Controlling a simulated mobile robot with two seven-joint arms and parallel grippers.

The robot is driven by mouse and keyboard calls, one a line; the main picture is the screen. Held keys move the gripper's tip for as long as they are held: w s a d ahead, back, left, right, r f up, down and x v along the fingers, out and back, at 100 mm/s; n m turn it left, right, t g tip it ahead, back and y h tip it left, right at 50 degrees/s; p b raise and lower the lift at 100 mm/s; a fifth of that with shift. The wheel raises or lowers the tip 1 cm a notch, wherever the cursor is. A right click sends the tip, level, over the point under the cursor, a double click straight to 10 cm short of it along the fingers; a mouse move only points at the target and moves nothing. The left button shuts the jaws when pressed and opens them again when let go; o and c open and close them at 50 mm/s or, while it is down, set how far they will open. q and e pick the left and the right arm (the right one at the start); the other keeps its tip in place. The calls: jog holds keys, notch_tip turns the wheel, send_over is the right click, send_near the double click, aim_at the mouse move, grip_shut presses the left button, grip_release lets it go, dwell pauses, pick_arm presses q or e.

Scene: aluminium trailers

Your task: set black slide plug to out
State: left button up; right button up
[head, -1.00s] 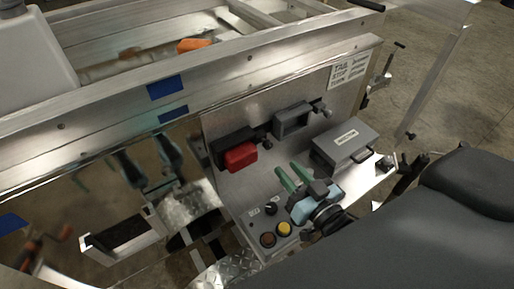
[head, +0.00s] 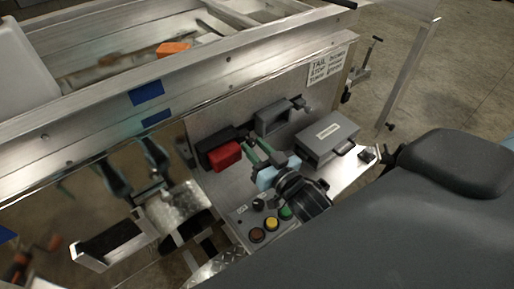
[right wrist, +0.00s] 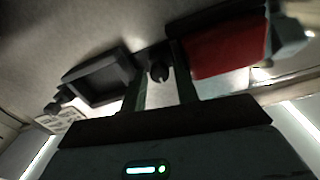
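A black plug (right wrist: 158,72) with a round end sits on the grey panel between a red block (right wrist: 225,48) and a grey frame (right wrist: 98,80). In the head view it is mostly hidden behind the fingers of my right gripper (head: 256,147). In the right wrist view my right gripper (right wrist: 157,62) is open, with one green finger on each side of the plug and a visible gap between them. I cannot tell whether either finger touches it.
The red block (head: 224,156) is close left of the fingers; the grey frame (head: 273,121) is behind them. A grey box with a handle (head: 327,136) stands to the right. Red, yellow and green buttons (head: 272,223) lie below the gripper. A metal rail runs above the panel.

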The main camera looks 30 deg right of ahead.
pick_arm(q)
jog(key=shift+w+r, duration=0.1)
jog(key=shift+w, duration=0.05)
pick_arm(e)
grip_shut()
jog(key=shift+d, duration=0.1)
pick_arm(q)
jog(key=shift+w+a+r+p, duration=0.1)
jog(key=shift+w+r+p, duration=0.25)
jog(key=shift+r, duration=0.1)
pick_arm(e)
jog(key=d, duration=0.3)
jog(key=shift+w+d, duration=0.1)
jog(key=shift+w, duration=0.1)
jog(key=shift+c, duration=0.2)
grip_release()
jog(key=shift+o, duration=0.2)
jog(key=shift+d, duration=0.1)
